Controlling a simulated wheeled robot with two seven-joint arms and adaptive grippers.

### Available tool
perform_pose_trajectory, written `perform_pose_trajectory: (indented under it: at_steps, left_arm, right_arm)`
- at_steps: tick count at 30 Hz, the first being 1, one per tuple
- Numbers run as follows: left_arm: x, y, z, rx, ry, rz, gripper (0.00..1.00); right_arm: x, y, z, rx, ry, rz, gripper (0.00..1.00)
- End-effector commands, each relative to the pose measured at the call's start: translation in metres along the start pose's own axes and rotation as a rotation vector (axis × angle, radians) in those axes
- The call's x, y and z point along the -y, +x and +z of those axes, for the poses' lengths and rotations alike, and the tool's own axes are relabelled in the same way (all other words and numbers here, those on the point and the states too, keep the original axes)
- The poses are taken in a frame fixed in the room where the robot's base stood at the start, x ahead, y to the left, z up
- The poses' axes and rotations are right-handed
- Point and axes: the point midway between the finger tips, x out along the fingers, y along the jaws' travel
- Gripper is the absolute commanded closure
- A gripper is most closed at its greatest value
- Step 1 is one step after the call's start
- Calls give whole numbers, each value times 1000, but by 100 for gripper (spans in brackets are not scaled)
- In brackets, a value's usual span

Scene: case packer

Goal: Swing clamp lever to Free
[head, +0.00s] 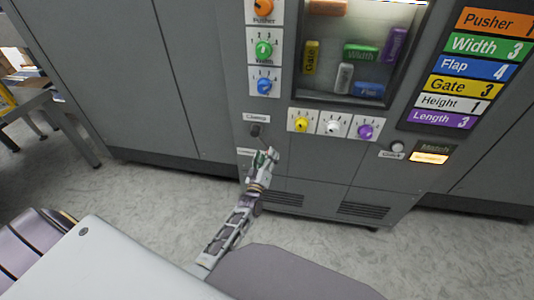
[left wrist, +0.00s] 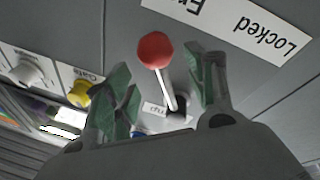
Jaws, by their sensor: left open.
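The clamp lever has a red ball knob (left wrist: 155,50) on a thin pale shaft that rises from a dark slot in the grey panel. In the left wrist view it stands between my left gripper's (left wrist: 163,78) two green-padded fingers. The fingers are open with gaps on both sides of the shaft; I see no grip on it. A white plate (left wrist: 245,28) reads "Locked" and a cut-off "Fr…", upside down. In the head view my left gripper (head: 265,157) is at the panel just below the dark clamp mount (head: 256,131); the red knob is not visible there. My right gripper is out of view.
Dials surround the area: a blue dial (head: 264,84) above, a yellow dial (head: 301,124) to the right. A window (head: 349,101) shows coloured blocks. A round button (head: 397,147) and a lit match lamp (head: 429,158) are further right. The floor in front is clear.

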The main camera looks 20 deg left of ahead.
Motion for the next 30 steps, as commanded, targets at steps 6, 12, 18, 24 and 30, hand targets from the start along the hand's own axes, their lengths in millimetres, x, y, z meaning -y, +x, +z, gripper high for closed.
perform_pose_trajectory:
  at_steps: [6, 12, 18, 24, 30]
  left_arm:
    - [0, -22, 0, 1, 0, 0, 45]
    - [0, -42, 0, 0, 0, 0, 45]
    - [0, -62, 1, 1, 0, 0, 45]
    - [0, -81, 1, 0, 0, 1, 45]
    - [-1, -92, 0, -1, 0, 2, 45]
  right_arm:
    - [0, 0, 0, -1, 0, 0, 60]
    - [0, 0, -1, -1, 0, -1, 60]
    - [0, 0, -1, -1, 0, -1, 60]
    - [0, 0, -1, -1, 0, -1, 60]
    - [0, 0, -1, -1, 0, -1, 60]
